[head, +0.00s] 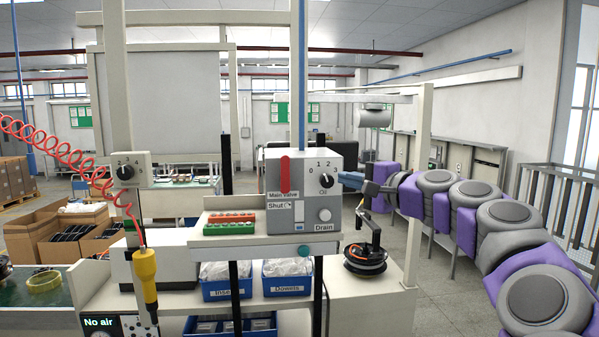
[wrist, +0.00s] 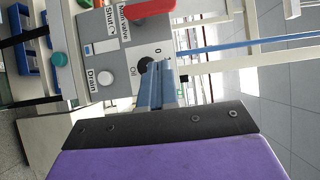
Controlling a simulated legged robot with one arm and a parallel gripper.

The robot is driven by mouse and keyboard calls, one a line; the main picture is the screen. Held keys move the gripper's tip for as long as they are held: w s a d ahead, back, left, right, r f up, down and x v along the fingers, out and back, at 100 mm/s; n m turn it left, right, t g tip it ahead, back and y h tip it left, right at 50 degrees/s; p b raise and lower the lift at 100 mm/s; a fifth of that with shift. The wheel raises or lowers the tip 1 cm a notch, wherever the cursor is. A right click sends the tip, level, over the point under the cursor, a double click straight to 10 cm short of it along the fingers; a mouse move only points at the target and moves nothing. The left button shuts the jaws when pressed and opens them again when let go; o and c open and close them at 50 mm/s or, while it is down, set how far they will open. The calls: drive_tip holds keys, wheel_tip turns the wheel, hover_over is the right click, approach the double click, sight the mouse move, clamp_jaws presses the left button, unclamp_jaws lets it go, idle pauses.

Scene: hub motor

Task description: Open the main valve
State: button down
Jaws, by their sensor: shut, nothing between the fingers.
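The main valve is a red lever (head: 285,167) on the front of a grey control box (head: 305,213), above the labels "Main valve" and "Shut". It stands upright in the head view. In the wrist view the red lever (wrist: 150,9) is at the top edge, partly cut off. My gripper (head: 367,190) is to the right of the box in the head view, apart from the lever. In the wrist view my gripper's fingers (wrist: 160,68) are shut and empty, overlapping the Oil knob (wrist: 146,66) in the picture; I cannot tell the gap to it.
The box also carries the Oil knob (head: 326,180) and a Drain button (head: 324,214). A shelf (head: 262,242) beneath it holds red and green parts. A blue pipe (head: 299,80) rises from its top. A black hub assembly (head: 365,258) stands at right. A display (head: 100,323) reads "No air".

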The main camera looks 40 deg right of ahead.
drive_tip(key=p, duration=0.1)
approach(285, 174)
drive_tip(key=w+d, duration=0.4)
drive_tip(key=d, duration=0.1)
drive_tip(key=w+a, duration=0.3)
drive_tip(key=shift+r+p, duration=0.4)
drive_tip(key=shift+d, duration=0.1)
drive_tip(key=shift+r, duration=0.1)
